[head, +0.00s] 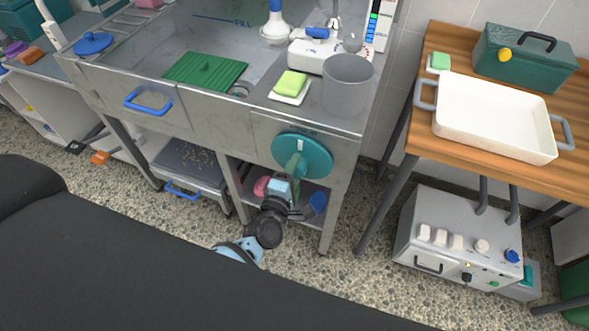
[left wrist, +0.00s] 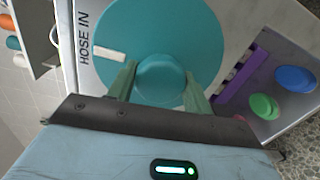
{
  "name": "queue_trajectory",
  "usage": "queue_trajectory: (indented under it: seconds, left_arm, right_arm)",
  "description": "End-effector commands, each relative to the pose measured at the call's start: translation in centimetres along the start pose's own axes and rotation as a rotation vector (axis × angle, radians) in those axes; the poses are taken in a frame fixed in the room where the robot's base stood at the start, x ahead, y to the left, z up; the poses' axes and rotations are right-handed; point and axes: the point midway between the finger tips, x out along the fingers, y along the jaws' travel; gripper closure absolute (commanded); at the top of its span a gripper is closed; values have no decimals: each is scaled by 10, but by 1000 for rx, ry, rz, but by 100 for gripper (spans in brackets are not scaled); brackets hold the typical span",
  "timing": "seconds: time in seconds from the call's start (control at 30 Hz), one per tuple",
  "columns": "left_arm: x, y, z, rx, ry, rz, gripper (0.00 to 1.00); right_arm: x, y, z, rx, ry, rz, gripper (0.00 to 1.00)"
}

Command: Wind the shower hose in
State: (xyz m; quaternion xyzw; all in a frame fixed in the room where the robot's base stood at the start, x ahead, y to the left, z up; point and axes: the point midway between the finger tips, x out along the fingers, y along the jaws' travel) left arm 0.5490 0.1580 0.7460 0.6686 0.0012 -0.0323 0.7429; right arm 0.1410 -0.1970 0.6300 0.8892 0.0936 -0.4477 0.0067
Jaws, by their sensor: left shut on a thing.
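A round teal wheel (head: 316,149) is set on the front of the grey metal tub, with a short white mark on its face. In the left wrist view the teal wheel (left wrist: 205,30) sits beside the words HOSE IN, and a round teal knob (left wrist: 160,78) stands out from it. My left gripper (head: 294,168) is at the lower part of the wheel. Its green fingers (left wrist: 158,88) are shut on the knob, one on each side. The hose itself cannot be made out. My right gripper is not in view.
The tub (head: 215,120) holds a green slab (head: 205,71), a grey cup (head: 347,86) and a yellow-green sponge (head: 291,83). A shelf below the wheel holds a blue item (head: 318,202). A wooden table (head: 440,150) with a white tray (head: 495,115) stands at right.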

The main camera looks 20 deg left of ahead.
Motion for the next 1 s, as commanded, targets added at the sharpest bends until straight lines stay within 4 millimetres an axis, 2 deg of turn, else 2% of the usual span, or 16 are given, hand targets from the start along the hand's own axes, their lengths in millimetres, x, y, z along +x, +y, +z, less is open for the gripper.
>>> queue_trajectory:
  seconds: [0.37, 0.4, 0.53, 0.83, 1.0]
  left_arm:
    - [-1, -3, -1, 16, 0, -5, 91]
    - [-1, -3, -1, 17, 0, -5, 47]
    - [-1, -2, -1, 14, 0, -4, 30]
    - [-1, -1, -1, 9, 0, -2, 29]
    - [-15, -2, -1, 9, 0, -3, 29]
  right_arm:
    - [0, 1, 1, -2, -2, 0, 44]
    - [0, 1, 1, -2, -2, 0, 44]
    - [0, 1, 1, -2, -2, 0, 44]
    - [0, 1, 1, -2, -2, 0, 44]
    - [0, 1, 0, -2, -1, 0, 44]
